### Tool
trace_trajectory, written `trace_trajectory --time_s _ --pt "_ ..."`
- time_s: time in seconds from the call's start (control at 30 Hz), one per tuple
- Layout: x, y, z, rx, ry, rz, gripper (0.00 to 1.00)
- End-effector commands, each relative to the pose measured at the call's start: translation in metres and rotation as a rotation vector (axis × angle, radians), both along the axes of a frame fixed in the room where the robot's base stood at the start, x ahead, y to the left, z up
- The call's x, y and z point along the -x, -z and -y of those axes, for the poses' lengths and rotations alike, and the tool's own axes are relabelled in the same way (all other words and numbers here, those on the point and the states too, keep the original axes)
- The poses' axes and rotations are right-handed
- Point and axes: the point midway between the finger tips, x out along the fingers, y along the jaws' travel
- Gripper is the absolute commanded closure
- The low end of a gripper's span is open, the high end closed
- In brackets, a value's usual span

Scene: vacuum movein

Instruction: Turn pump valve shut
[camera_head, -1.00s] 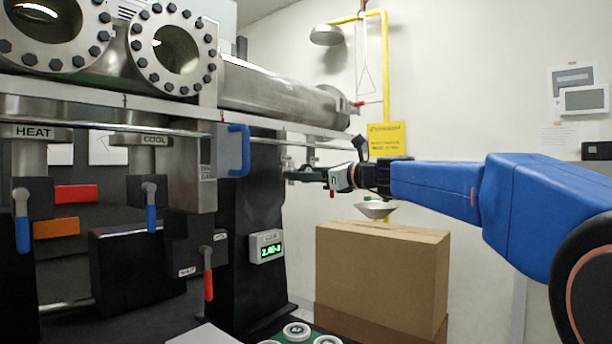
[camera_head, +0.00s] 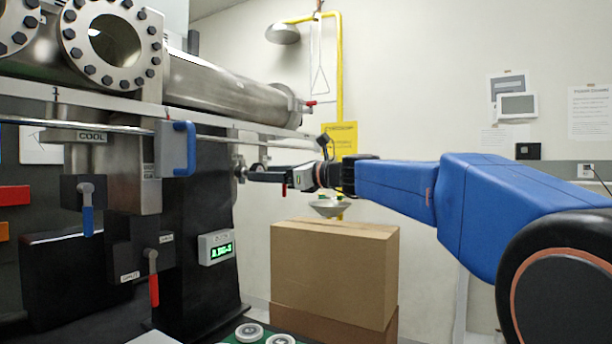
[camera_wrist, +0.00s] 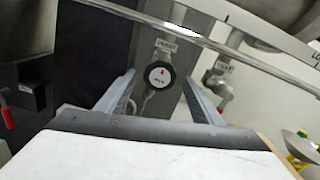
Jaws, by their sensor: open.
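A round dark knob with a white face and a red mark (camera_wrist: 160,74) sits on the side of the machine in the wrist view, under a small label too blurred to read. My gripper (camera_wrist: 160,82) is open, its two grey fingers on either side of the knob in the picture. I cannot tell whether they touch it. In the head view my gripper (camera_head: 262,177) reaches left to the fittings beside the black column, and its fingertips cover the knob there. A second valve with a label (camera_wrist: 217,78) is right of the knob in the wrist view.
A metal rail (camera_wrist: 185,39) crosses above the knob. A red-handled valve (camera_head: 153,272) and a blue-handled valve (camera_head: 87,208) are on the machine at left. A green display (camera_head: 217,248) is on the column. A cardboard box (camera_head: 332,275) stands below my arm.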

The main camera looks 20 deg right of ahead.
Motion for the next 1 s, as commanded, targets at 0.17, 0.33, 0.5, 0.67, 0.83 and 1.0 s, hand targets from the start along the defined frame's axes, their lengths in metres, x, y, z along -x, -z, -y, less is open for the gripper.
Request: trace_trajectory --time_s 0.17,0.33,0.5,0.67,0.83,1.0 --pt "0.024 0.0 0.019 0.0 0.003 0.0 0.4" --pt "0.045 0.0 0.034 0.0 0.003 0.0 0.4" --pt "0.065 0.0 0.048 0.0 0.004 0.0 0.4" --pt "0.081 0.001 0.06 -0.001 0.003 -0.001 0.4" --pt "0.097 0.001 0.071 0.0 0.003 0.0 0.4" --pt "0.106 0.001 0.078 0.0 0.001 -0.001 0.4"
